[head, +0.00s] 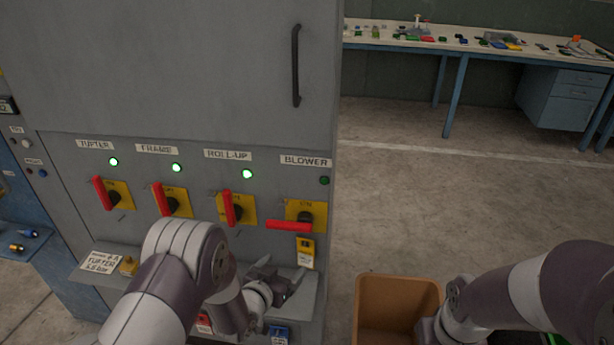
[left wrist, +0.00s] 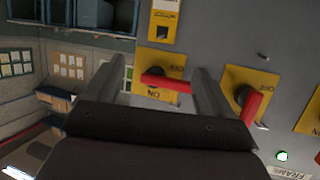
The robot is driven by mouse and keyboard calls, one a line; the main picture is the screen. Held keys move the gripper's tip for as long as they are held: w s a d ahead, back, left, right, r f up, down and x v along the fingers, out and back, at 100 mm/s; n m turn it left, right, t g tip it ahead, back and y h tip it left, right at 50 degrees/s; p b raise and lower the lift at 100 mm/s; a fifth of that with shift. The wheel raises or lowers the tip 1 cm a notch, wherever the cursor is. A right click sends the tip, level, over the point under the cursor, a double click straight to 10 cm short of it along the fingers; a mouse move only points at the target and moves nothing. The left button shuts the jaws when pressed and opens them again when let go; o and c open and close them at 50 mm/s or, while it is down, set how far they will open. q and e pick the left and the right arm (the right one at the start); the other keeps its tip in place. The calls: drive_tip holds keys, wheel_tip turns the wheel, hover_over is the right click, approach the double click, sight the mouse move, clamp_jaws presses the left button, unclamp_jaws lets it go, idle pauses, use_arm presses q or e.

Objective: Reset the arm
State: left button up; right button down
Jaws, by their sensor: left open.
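My left gripper (head: 280,275) is open and empty in front of the grey cabinet (head: 200,65), below the BLOWER switch (head: 305,214). That switch has a yellow plate and a red handle lying level; its lamp (head: 324,181) is dark. In the left wrist view, which is upside down, the level red handle (left wrist: 166,83) shows between the open fingers (left wrist: 153,75); I cannot see contact. The TUFTER (head: 115,194), FRAME (head: 175,200) and ROLL-UP (head: 238,209) switches have near-upright red handles and lit green lamps. My right gripper is out of view; its arm shows at lower right.
A shelf (head: 108,278) below the switches carries a card and a yellow padlock (head: 129,266). A yellow tag (head: 305,252) is under the BLOWER switch. An orange-brown bin (head: 375,283) stands right of the cabinet. A cluttered workbench (head: 460,43) is behind; floor between is clear.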

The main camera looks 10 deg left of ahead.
use_arm(q)
drive_tip(key=s+a+f+n+g+y, duration=0.1)
drive_tip(key=s+a+f+g+y, duration=0.1)
drive_tip(key=s+a+g, duration=0.3)
drive_tip(key=s+f+n+g+y, duration=0.1)
drive_tip(key=s+f+g+y, duration=0.1)
drive_tip(key=s+f+g, duration=0.3)
drive_tip(key=s+a+r+n+g, duration=0.1)
drive_tip(key=s+r+g, duration=0.1)
drive_tip(key=s+r, duration=0.9)
wheel_tip(320, 180, up, 5)
drive_tip(key=shift+s+a+f, duration=0.15)
drive_tip(key=shift+s+a, duration=0.15)
drive_tip(key=shift+s, duration=0.05)
idle(0.3)
